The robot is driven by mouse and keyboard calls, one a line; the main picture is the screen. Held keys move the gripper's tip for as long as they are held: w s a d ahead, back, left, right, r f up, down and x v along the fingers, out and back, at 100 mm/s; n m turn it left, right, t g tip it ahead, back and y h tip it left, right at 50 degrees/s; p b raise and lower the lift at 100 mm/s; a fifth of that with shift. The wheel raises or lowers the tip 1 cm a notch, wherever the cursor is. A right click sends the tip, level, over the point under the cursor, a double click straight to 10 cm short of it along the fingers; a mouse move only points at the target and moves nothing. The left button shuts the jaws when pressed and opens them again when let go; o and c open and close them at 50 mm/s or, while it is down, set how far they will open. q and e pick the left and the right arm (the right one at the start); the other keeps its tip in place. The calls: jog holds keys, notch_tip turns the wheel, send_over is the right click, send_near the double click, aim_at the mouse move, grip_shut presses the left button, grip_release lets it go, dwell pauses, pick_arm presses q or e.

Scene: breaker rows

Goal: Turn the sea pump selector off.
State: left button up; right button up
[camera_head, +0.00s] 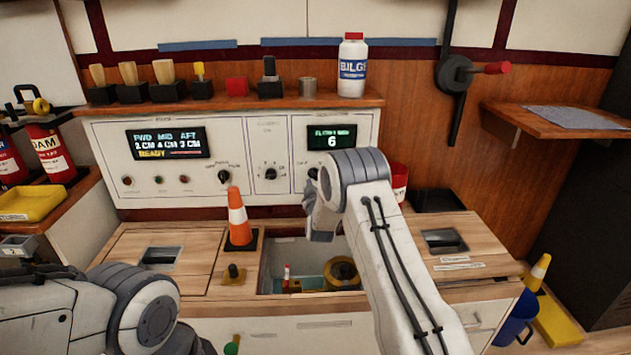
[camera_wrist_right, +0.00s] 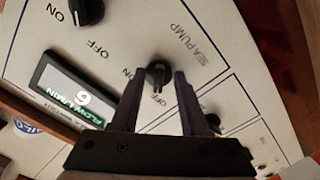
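The sea pump selector is a small black knob (camera_wrist_right: 157,78) on the white panel, beside the printed words SEA PUMP. A white mark on it faces down in the right wrist view. My right gripper (camera_wrist_right: 160,76) is open, with a fingertip on each side of the knob and a visible gap on both sides. Whether the tips have reached the knob's depth is unclear. In the head view my right wrist covers much of the knob's surroundings. My left arm shows at lower left; its gripper is out of view.
Another knob (camera_wrist_right: 86,9) and a dark knob (camera_wrist_right: 212,120) sit near the selector. The flow display (camera_head: 331,137) reads 6. An orange cone (camera_head: 238,219) stands on the counter left of my right arm. An open bin (camera_head: 277,250) lies below.

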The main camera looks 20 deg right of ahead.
jog(key=shift+r, duration=0.1)
jog(key=shift+s+a, duration=0.15)
jog(key=shift+s, duration=0.2)
jog(key=p+v, duration=0.2)
jog(key=v, duration=0.7)
jog(key=shift+s+p, duration=0.3)
jog(key=shift+s, duration=0.05)
